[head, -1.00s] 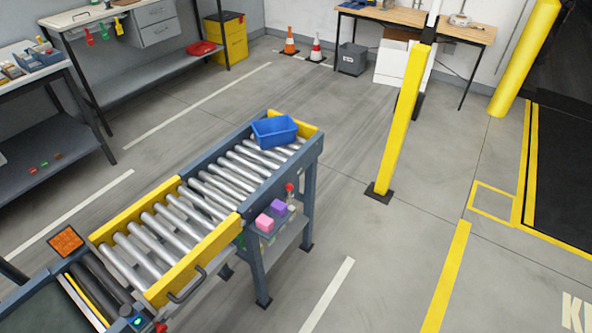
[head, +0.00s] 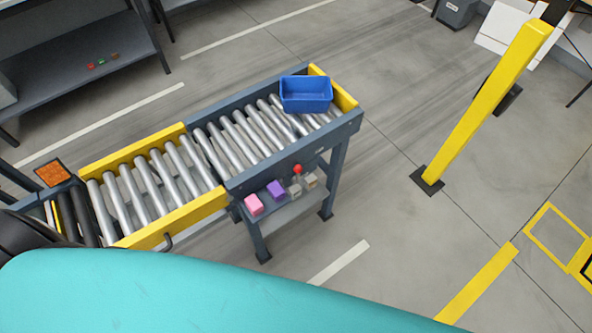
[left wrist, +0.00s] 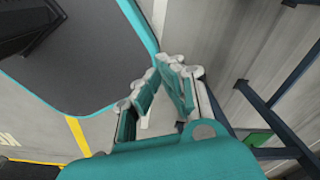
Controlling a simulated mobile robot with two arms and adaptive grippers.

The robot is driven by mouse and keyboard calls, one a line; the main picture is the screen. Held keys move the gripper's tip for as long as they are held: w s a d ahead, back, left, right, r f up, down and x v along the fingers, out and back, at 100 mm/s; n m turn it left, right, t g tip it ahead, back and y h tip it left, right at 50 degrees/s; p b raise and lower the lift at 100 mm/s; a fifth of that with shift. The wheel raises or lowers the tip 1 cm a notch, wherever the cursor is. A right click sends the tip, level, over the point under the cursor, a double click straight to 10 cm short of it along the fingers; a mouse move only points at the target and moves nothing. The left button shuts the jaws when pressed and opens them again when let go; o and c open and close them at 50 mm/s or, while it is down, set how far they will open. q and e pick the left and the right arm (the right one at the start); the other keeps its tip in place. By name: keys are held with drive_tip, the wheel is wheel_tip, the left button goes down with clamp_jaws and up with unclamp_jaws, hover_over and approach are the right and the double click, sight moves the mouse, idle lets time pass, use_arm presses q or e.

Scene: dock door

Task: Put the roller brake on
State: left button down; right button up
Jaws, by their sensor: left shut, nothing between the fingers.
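The roller conveyor (head: 227,185) stands in the middle of the head view. A short lever with a red knob (head: 297,169) sticks up at its near side, by the far section; I take it to be the roller brake. Its exact setting is too small to tell. A blue bin (head: 306,94) sits on the rollers at the far end. My left gripper (left wrist: 168,62) shows in the left wrist view, shut and empty, away from the lever. It is not seen in the head view. My right gripper is in neither view.
A yellow post (head: 484,105) stands on the right. The floor between post and conveyor is clear. A large teal surface covers the bottom of the head view.

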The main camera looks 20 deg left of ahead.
use_arm(q)
drive_tip(key=w+d+r+t+b, duration=0.1)
drive_tip(key=w+r+b, duration=0.15)
drive_tip(key=w, duration=0.45)
drive_tip(key=w+d+r+b, duration=0.2)
drive_tip(key=w+r, duration=0.2)
drive_tip(key=w, duration=0.4)
drive_tip(key=w+d+r+m+t+h+b, duration=0.1)
drive_tip(key=w+r+m+t+b, duration=0.1)
drive_tip(key=w+r+m, duration=0.5)
drive_tip(key=w+d+r+m+t+h+b, duration=0.1)
drive_tip(key=w+r+m, duration=0.5)
drive_tip(key=r, duration=0.7)
drive_tip(key=w+r+m+t+h+b, duration=0.2)
drive_tip(key=w+r+m+b, duration=0.1)
drive_tip(key=w+r+m, duration=0.4)
drive_tip(key=shift+w+d+r+m+t, duration=0.15)
drive_tip(key=shift+w+d+r, duration=0.05)
drive_tip(key=shift+w+r, duration=0.65)
drive_tip(key=shift+w+d+r+m+t, duration=0.2)
drive_tip(key=shift+w+r, duration=0.4)
drive_tip(key=shift+r, duration=0.3)
drive_tip(key=shift+a+r+m, duration=0.2)
drive_tip(key=shift+a+m, duration=0.15)
drive_tip(key=shift+w+f, duration=0.1)
